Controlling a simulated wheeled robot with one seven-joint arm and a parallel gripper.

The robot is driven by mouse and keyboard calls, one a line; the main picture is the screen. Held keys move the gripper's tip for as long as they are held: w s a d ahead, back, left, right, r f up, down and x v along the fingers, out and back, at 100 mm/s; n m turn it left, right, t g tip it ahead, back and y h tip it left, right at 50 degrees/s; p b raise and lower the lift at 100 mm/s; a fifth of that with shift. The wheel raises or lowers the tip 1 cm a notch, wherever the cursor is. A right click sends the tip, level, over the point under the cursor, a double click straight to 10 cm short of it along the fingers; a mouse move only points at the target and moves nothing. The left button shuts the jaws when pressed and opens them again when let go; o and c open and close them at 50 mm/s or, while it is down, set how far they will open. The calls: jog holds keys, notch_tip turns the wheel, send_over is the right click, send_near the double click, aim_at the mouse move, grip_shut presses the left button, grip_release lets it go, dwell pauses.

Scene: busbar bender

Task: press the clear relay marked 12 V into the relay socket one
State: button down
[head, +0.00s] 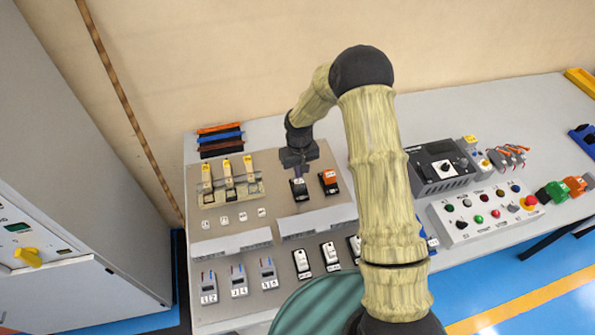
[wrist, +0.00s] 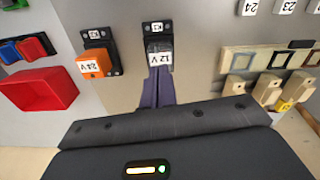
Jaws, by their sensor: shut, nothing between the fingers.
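The relay marked 12 V (wrist: 160,58) sits in a black relay socket (wrist: 157,30) on the grey panel; its label reads upside down in the wrist view. How deep it sits I cannot tell. My gripper (wrist: 158,84) is shut and empty, its fingertips at the near edge of the relay, touching or just short of it. In the head view my gripper (head: 299,176) is right above that socket (head: 299,193) and partly hides the relay. An orange relay marked 24 V (wrist: 93,65) sits in the neighbouring socket (wrist: 102,40), to the right in the head view (head: 329,181).
Fuse holders with yellow tops (head: 227,176) stand left of the sockets. White terminal pieces (head: 226,222), breakers (head: 303,262) and grey ducts (head: 303,220) lie nearer. A red bin (wrist: 40,90) shows in the wrist view. A black meter box (head: 440,166) and button box (head: 488,212) stand right.

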aim_at(299, 180)
jog(key=shift+s+r, duration=0.15)
jog(key=shift+r, duration=0.3)
jog(key=shift+r, duration=0.1)
jog(key=shift+r, duration=0.25)
notch_tip(299, 180, up, 17)
jog(key=b, duration=0.3)
jog(key=shift+f, duration=0.15)
jog(key=s+d+m+t, duration=0.1)
jog(key=s+d, duration=0.4)
jog(key=s, duration=0.6)
jog(key=s+d+m+t, duration=0.1)
jog(key=s+d+m, duration=0.1)
jog(key=s+d, duration=0.4)
jog(key=s, duration=0.5)
jog(key=shift+d+m+t, duration=0.15)
jog(key=shift+m+t, duration=0.15)
jog(key=shift+m, duration=0.1)
